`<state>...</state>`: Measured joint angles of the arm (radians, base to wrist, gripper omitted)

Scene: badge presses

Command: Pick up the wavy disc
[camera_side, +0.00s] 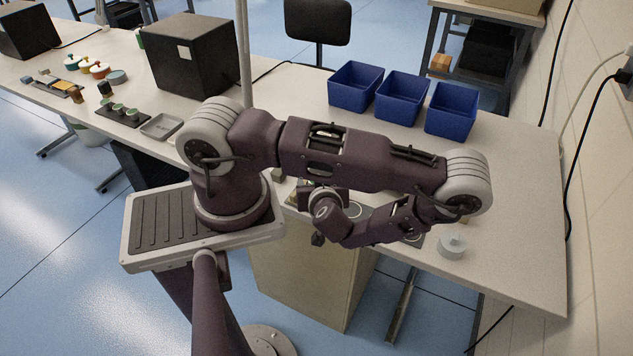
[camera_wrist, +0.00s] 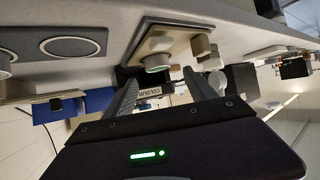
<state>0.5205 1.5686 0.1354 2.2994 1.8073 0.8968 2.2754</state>
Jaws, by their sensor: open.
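I cannot make out a disc with a wavy edge or pattern in either view; it may be hidden behind my arm or too small to tell. My gripper (camera_wrist: 160,76) is open in the wrist view, with nothing between its fingers. Past the fingertips is a pale press-like fixture (camera_wrist: 178,42) with a round, green-rimmed part (camera_wrist: 158,62). A dark plate with a round, light-ringed face (camera_wrist: 74,45) lies to the left. In the side view my gripper (camera_side: 317,239) hangs by the bench's front edge, small and dark.
Three blue bins (camera_side: 402,98) stand at the back of the bench. A grey round piece with a knob (camera_side: 452,246) sits near the front right. A black box (camera_side: 193,54) and a pole (camera_side: 243,50) stand left.

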